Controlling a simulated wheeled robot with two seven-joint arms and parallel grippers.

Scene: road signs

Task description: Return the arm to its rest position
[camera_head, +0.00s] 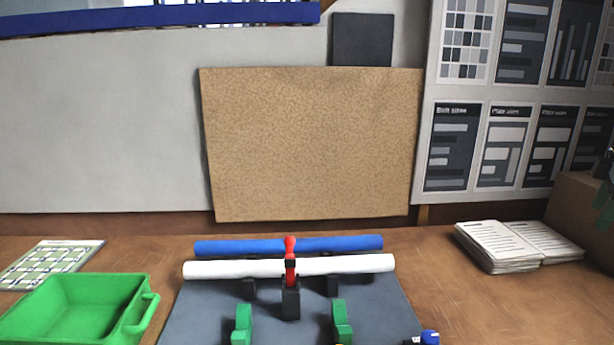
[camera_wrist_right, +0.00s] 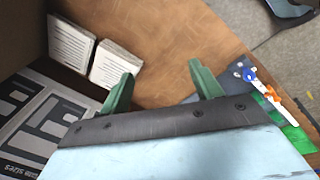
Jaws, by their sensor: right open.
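My right gripper (camera_head: 606,190) is partly in view at the right edge of the head view, high beside the table's right side. In the right wrist view its two green fingers (camera_wrist_right: 161,88) are spread apart with nothing between them. The fingers point over bare wooden table.
A grey mat (camera_head: 205,310) bears a rack with a blue roll (camera_head: 220,246), a white roll (camera_head: 225,269) and a red upright piece (camera_head: 290,258). Two green pieces stand in front. A green bin (camera_head: 142,318) is left; an open book (camera_head: 500,243) and cardboard box (camera_head: 578,215) are right.

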